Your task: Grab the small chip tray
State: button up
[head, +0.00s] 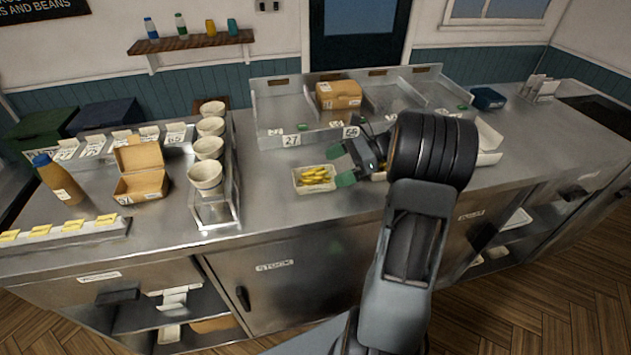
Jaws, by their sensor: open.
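The small chip tray (299,184) is a pale, shallow tray with yellow chips (317,174) in it. It sits on the steel counter in the head view, in front of the divided metal rack. My gripper (340,166) is open, with its green-tipped fingers just right of the tray and very close to its right end. I cannot tell whether a finger touches the tray. Part of another pale container with something yellow shows behind my gripper, mostly hidden by my arm.
The divided rack (290,110) holds a cardboard box (338,95). An open white box (489,140) lies right of my arm. The counter before the tray is clear.

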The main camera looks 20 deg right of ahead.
aim_at(321, 173)
jog(key=shift+x, duration=2.55)
jog(key=shift+s, duration=0.1)
jog(key=shift+r, duration=0.1)
jog(key=c, duration=0.9)
